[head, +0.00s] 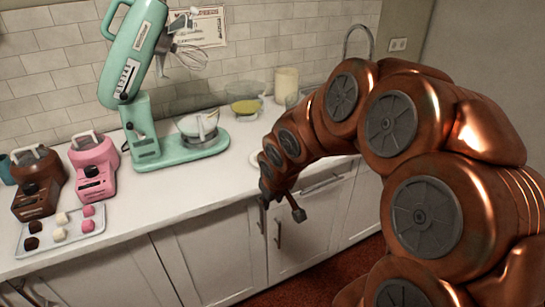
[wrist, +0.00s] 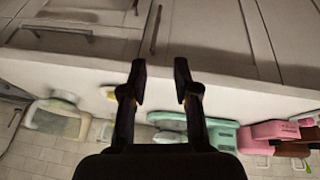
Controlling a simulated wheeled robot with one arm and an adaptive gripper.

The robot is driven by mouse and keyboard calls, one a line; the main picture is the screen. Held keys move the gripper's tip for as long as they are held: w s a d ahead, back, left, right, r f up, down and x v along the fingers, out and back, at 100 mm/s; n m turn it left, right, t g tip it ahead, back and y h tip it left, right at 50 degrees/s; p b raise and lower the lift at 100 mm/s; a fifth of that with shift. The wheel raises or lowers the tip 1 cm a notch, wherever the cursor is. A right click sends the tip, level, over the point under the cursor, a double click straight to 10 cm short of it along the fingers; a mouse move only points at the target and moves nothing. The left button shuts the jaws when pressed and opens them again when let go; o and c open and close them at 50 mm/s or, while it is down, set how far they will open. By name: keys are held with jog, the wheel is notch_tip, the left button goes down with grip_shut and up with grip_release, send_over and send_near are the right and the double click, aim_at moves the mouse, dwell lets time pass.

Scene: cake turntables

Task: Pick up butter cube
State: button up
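My gripper (wrist: 160,82) is open and empty in the wrist view, its two dark fingers apart. In the head view my gripper (head: 281,208) hangs in front of the cabinet doors, near the counter's front edge. In the wrist view a small yellow piece (wrist: 107,92) lies on the counter near its edge, left of the fingers. It may be the butter cube, but it is too small to be sure. In the head view a pale plate (head: 262,161) shows beside my arm, which hides part of it; I cannot make out the butter there.
The white counter (head: 190,185) holds a green stand mixer (head: 150,120), a brown mixer (head: 40,180), a pink mixer (head: 94,165) and a tray (head: 80,242) of small cakes. A yellow-filled bowl (head: 245,107) stands further back. Cabinet doors (head: 215,255) are below the counter.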

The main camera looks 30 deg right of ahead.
jog(key=w+d+t, duration=0.2)
jog(key=w+d, duration=0.2)
jog(key=w, duration=0.1)
jog(key=w+d+f+t+y, duration=0.1)
jog(key=w+d+t, duration=0.2)
jog(key=w+d, duration=0.2)
jog(key=w+d+f+t, duration=0.1)
jog(key=w+d+t, duration=0.2)
jog(key=w+d, duration=0.2)
jog(key=shift+w+y+b, duration=0.25)
jog(key=shift+y+b, duration=0.05)
jog(key=shift+y, duration=0.1)
jog(key=shift+w+d+t, duration=0.1)
jog(key=shift+d+t, duration=0.3)
jog(key=shift+d, duration=0.15)
jog(key=shift+x, duration=1.15)
jog(key=shift+p+x, duration=0.95)
jog(key=shift+x, duration=1.8)
jog(key=shift+c, duration=0.4)
jog(key=c, duration=0.3)
